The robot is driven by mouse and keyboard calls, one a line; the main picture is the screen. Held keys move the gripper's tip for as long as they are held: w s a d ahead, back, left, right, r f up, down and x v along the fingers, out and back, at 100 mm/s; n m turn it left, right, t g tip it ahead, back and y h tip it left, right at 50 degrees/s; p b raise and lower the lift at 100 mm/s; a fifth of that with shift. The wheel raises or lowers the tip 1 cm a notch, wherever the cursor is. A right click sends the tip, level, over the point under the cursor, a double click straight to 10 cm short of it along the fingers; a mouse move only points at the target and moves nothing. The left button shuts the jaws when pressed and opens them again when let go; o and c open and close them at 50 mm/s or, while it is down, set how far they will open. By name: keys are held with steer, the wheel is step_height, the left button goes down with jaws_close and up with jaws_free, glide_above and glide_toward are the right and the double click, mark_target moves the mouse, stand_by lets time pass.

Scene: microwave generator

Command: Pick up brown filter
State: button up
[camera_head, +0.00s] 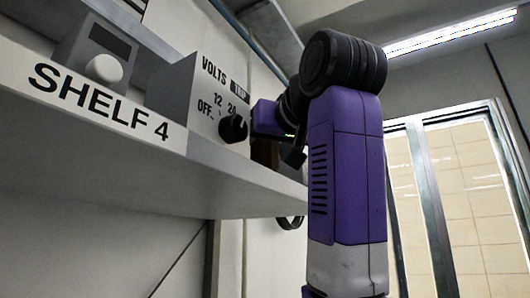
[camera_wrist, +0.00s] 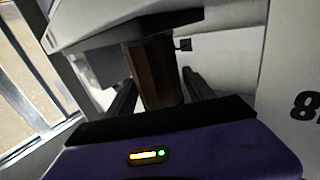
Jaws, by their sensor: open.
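The brown filter (camera_wrist: 153,72) is an upright brown block in the wrist view, below a grey overhanging slab. My gripper (camera_wrist: 159,78) is open, with one dark finger on each side of the filter. Gaps show between the filter and both fingers, so they appear apart from it. In the head view my purple arm reaches toward the shelf end, and the gripper's fingers are mostly hidden there behind the arm and the grey box.
A shelf (camera_head: 60,140) labelled SHELF 4 carries a grey VOLTS box (camera_head: 190,92) with a black knob and a smaller grey box (camera_head: 95,58) with a pale knob. A framed window or door (camera_head: 465,190) stands at right. A light panel (camera_wrist: 295,65) is close at the wrist view's right.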

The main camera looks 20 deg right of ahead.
steer(key=c, duration=1.2)
steer(key=shift+o, duration=0.2)
